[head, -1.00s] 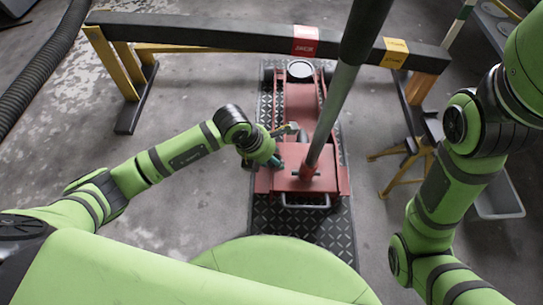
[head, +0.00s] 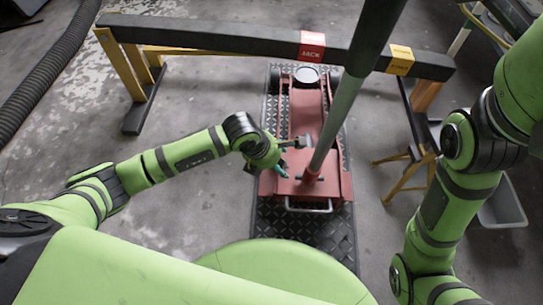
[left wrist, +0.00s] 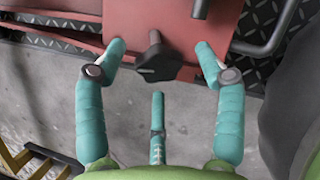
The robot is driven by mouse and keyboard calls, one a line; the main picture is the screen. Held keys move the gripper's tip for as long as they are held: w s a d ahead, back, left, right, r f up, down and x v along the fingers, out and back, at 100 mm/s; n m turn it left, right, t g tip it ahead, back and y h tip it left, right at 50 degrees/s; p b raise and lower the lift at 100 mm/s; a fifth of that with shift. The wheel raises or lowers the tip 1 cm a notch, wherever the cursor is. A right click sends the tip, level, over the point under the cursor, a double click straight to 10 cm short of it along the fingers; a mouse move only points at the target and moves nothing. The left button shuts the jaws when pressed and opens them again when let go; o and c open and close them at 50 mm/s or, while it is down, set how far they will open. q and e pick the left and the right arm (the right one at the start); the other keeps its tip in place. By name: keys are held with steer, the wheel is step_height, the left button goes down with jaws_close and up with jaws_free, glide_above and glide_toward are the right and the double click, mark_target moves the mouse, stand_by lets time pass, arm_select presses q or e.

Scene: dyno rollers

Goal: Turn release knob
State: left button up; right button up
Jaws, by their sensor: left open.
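The release knob (left wrist: 155,62) is a dark knob on a short stem on the red plate of the jack. In the left wrist view it sits between and just beyond the teal fingertips of my left gripper (left wrist: 160,60), which is open and appears not to touch it. In the head view the red floor jack (head: 307,115) lies on a dark diamond-plate mat (head: 330,225), and my left gripper (head: 284,170) is at its left rear edge. The knob is hidden there. My right gripper is out of view; only its arm shows at right.
The jack's long grey handle (head: 338,110) rises steeply from the red socket. A dark beam (head: 230,34) with red and yellow labels spans the far side on yellow stands. A grey bin (head: 503,205) is at right.

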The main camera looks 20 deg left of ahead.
arm_select(q)
steer(key=v, duration=1.1)
steer(key=shift+r, duration=0.25)
